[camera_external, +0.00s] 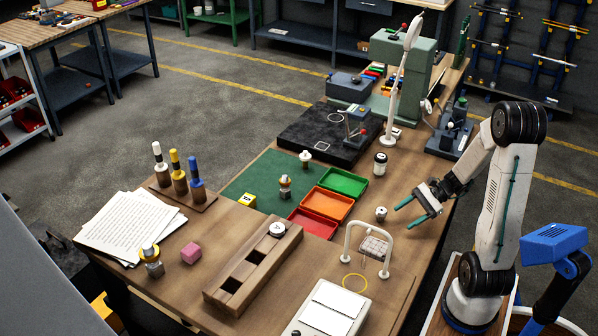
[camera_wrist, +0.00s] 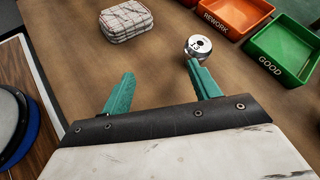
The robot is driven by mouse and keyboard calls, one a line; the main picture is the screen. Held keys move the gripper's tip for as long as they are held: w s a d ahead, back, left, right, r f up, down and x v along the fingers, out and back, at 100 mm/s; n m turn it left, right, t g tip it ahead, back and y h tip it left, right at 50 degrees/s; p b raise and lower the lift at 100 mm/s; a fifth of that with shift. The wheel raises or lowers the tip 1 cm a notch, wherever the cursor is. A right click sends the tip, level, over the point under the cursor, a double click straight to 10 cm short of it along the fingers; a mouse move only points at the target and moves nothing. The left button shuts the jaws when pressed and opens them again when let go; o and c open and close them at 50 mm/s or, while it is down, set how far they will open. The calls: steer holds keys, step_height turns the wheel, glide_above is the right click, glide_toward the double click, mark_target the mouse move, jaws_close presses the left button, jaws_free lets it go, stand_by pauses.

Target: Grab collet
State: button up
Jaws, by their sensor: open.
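A small, short, round metal piece with a pale slotted top, which looks like the collet (camera_external: 381,213), stands upright on the wooden table. It also shows in the wrist view (camera_wrist: 198,46), just beyond the tip of the right finger. My gripper (camera_external: 406,217) has teal fingers spread apart, with nothing between them. In the wrist view my gripper (camera_wrist: 160,70) points at the table, with the piece ahead of the right finger rather than centred. I cannot tell whether that finger touches it.
Green GOOD (camera_wrist: 282,50), orange REWORK (camera_wrist: 236,12) and red (camera_external: 313,223) trays lie beyond the piece. A white arch (camera_external: 347,240) stands in front. A pale patterned block (camera_wrist: 125,20) shows left in the wrist view. A black-and-white cylinder (camera_external: 380,164) stands behind.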

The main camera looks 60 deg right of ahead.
mark_target(381, 212)
steer(key=w+d+m+t, duration=0.1)
steer(key=w+d+r+m+t, duration=0.1)
steer(key=w+m, duration=0.1)
steer(key=shift+w+d+t+h, duration=0.2)
steer(key=shift+t+h, duration=0.2)
steer(key=x, duration=0.7)
steer(key=shift+w+a+f, duration=0.1)
steer(key=shift+w+f, duration=0.1)
steer(key=shift+f, duration=0.15)
steer(key=c, duration=1.1)
